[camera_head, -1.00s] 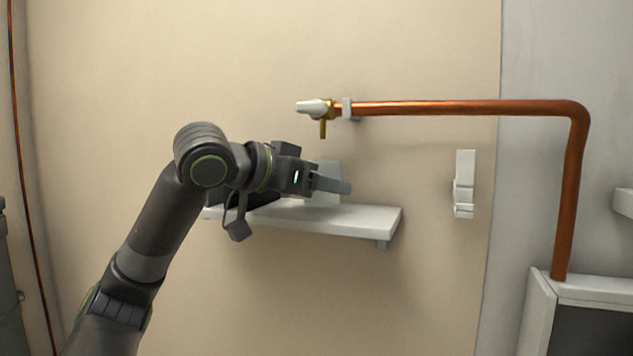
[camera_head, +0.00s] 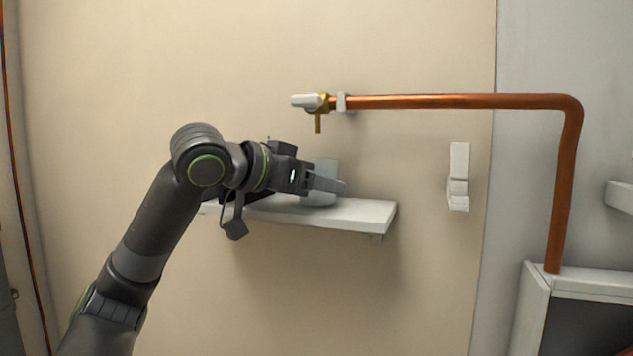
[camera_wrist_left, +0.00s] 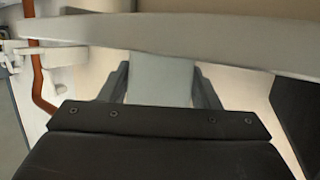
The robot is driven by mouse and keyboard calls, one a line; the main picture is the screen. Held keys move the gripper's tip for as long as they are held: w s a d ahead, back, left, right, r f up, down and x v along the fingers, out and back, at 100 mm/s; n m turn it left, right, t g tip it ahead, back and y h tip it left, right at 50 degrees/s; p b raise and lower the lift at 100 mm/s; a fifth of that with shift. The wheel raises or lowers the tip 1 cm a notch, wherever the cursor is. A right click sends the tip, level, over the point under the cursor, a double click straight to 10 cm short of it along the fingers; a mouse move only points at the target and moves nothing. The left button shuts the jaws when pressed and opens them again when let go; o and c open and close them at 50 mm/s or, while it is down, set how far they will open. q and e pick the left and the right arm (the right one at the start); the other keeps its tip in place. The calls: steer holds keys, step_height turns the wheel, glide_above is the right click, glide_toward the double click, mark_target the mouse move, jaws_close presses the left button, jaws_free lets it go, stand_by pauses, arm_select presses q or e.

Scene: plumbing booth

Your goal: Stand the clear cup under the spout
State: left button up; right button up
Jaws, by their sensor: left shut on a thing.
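The clear cup (camera_head: 324,172) looks pale grey and see-through and is upright at the shelf (camera_head: 362,215). My left gripper (camera_head: 328,186) is shut on the cup from the left, and its finger hides part of the cup. In the left wrist view the cup (camera_wrist_left: 160,80) fills the gap between the two fingers (camera_wrist_left: 160,88). The spout (camera_head: 318,123) is a short brass tube pointing down, above the cup and slightly to its left in the picture. Whether the cup's base touches the shelf is hard to tell. My right gripper is not in view.
A copper pipe (camera_head: 450,101) runs right from the tap's pale handle (camera_head: 304,101) and bends down to a grey-white box (camera_head: 590,282). A white wall bracket (camera_head: 458,178) hangs right of the shelf. The shelf's right end is bare.

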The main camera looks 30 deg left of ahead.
arm_select(q)
steer(key=shift+f, duration=0.1)
steer(key=o, duration=1.2)
steer(key=shift+c, duration=0.2)
steer(key=shift+s+a, duration=0.15)
steer(key=shift+s, duration=0.1)
steer(key=b+v, duration=0.7)
steer(key=v, duration=1)
